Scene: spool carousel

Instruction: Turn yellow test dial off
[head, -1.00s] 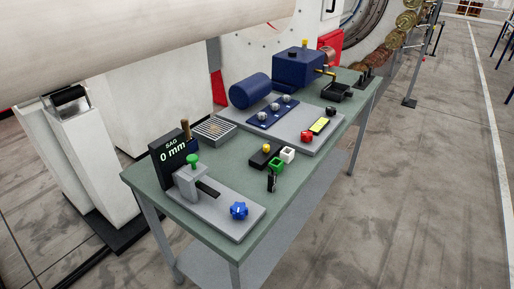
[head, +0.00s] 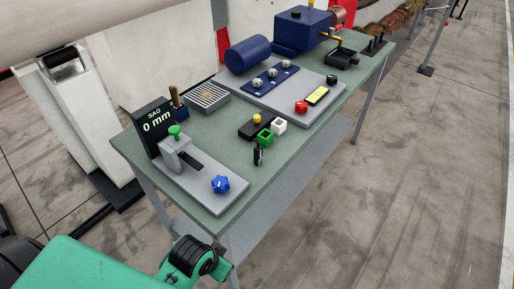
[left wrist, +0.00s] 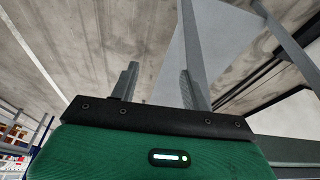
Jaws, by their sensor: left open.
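A small yellow knob (head: 257,118) sits on a low black box (head: 258,127) near the middle of the green-topped table (head: 205,178). I cannot read any marking on it or tell its setting. In the head view only my green left arm shows, low at the table's front left. My right gripper is not in view.
A grey fixture with a blue knob (head: 221,184) and a "SAG 0 mm" display (head: 154,121) stands at the near left. A blue cylinder (head: 247,54) and blue machine (head: 302,30) stand behind.

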